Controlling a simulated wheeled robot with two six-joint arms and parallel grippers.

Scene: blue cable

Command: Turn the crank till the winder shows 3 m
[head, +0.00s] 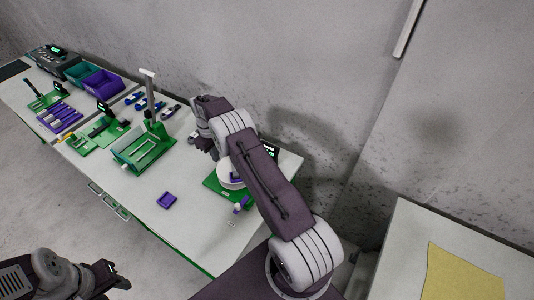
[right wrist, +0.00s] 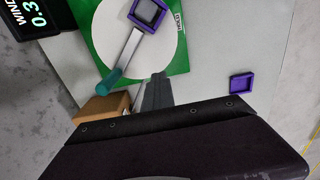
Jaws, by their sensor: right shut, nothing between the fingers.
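The winder has a green base (head: 213,184) and a white disc (right wrist: 117,45), with a purple square hub (right wrist: 147,14). A grey crank arm (right wrist: 125,53) runs from the hub to a teal handle (right wrist: 109,83). Its black display (right wrist: 25,20) is cut off by the frame edge and reads about 0.3. My right gripper (right wrist: 157,90) is shut and empty, with its fingertips close to the right of the handle and apart from it in the picture. In the head view my right arm hides part of the winder. My left gripper (head: 118,280) is at the lower left, away from the table.
A purple tray (head: 167,200) lies on the table left of the winder. A green stand (head: 150,145) with a tall post is farther left. A brown box (right wrist: 104,106) is near the handle in the wrist view. Several bins and tools fill the far left.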

